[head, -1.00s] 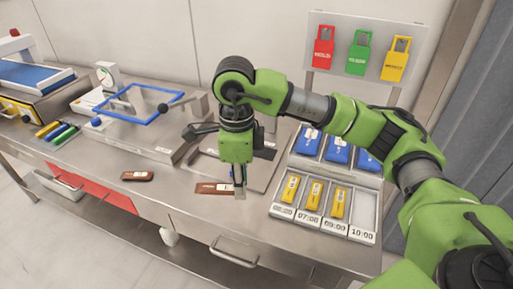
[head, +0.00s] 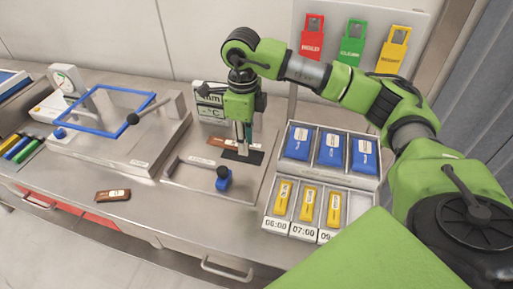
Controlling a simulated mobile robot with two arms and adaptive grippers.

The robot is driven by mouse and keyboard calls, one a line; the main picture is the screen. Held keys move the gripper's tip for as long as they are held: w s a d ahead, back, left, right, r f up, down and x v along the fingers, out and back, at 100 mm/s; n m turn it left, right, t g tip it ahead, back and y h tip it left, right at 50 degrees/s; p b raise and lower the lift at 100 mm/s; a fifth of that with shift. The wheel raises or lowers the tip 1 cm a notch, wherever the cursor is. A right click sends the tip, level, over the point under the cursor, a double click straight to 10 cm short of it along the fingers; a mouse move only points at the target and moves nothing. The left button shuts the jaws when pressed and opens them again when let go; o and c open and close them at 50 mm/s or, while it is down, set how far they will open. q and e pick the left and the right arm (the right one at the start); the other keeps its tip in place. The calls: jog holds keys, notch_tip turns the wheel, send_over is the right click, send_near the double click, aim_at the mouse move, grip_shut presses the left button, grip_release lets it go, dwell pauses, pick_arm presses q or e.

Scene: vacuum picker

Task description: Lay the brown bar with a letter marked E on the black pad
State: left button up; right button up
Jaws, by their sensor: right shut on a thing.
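A brown bar (head: 222,142) with a pale label is held in my right gripper (head: 243,146), which is shut on it. The label's letter is too small to read. The black pad (head: 240,158) lies just below and in front of the bar in the picture; I cannot tell whether they touch. A second brown bar (head: 112,195) with a pale label lies on the steel counter at the left. My left gripper is not in view.
A blue-knobbed lever (head: 223,181) stands in front of the pad. A display (head: 212,101) stands behind it. A rack with blue packs (head: 331,149) and yellow packs (head: 307,203) is at the right. A blue frame device (head: 128,118) is at the left.

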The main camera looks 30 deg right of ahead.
aim_at(258, 161)
jog(key=d+f, duration=0.2)
jog(key=f, duration=0.1)
jog(key=shift+w+d+f+p, duration=0.15)
jog(key=shift+w+d+p, duration=0.25)
jog(key=shift+w+d+f, duration=0.15)
jog(key=shift+d+f, duration=0.35)
jog(key=shift+f, duration=0.25)
jog(key=shift+d+f, duration=0.15)
jog(key=shift+f, duration=0.05)
jog(key=f, duration=0.1)
jog(key=f+p, duration=0.2)
jog(key=shift+w+d+f, duration=0.1)
jog(key=shift+d, duration=0.2)
jog(key=shift+f, duration=0.5)
jog(key=o, duration=1)
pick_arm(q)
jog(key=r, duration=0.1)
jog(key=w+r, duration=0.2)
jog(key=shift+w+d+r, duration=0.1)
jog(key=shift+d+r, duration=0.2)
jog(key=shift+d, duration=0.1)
